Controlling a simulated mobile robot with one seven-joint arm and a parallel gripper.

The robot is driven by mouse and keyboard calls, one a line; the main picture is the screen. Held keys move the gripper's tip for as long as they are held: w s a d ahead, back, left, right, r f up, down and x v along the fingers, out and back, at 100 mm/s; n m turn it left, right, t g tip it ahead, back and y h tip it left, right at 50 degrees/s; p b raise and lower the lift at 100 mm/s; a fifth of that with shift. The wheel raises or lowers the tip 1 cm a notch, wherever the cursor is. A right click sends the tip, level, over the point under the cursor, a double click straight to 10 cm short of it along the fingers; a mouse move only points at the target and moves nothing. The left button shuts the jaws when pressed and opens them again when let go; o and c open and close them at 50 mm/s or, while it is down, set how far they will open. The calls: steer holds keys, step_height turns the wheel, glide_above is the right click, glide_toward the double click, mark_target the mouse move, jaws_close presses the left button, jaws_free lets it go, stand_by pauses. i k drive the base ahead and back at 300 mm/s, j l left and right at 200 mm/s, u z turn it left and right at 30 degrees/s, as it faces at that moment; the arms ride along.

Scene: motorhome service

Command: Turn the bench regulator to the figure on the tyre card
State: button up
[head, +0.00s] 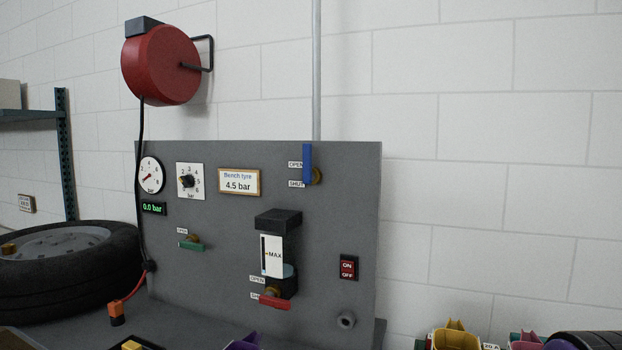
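The bench regulator is a black knob (187,181) on a white square dial plate (192,194) marked in bar, at the upper left of the grey panel. Its pointer is too small to read surely. The tyre card (239,182) to its right has a wooden-coloured frame and reads "Bench tyre 4.5 bar". A round white gauge (150,175) with a red needle is left of the dial. A green digital readout (153,209) under the gauge shows 0.0 bar. My gripper is not in the head view.
The grey panel (225,290) also carries a blue lever (307,163) upright by OPEN, a green handle (190,246), a red handle (275,302) by SHUT and an ON/OFF switch (348,268). A tyre (70,295) lies left. A red hose reel (160,65) hangs above.

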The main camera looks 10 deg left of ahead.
mark_target(188, 181)
steer(key=j+z, duration=0.4)
steer(key=j, duration=1.8)
steer(key=k+j, duration=0.1)
steer(key=j, duration=0.45)
steer(key=k+j, duration=0.1)
steer(key=j, duration=0.45)
steer(key=i+z, duration=0.05)
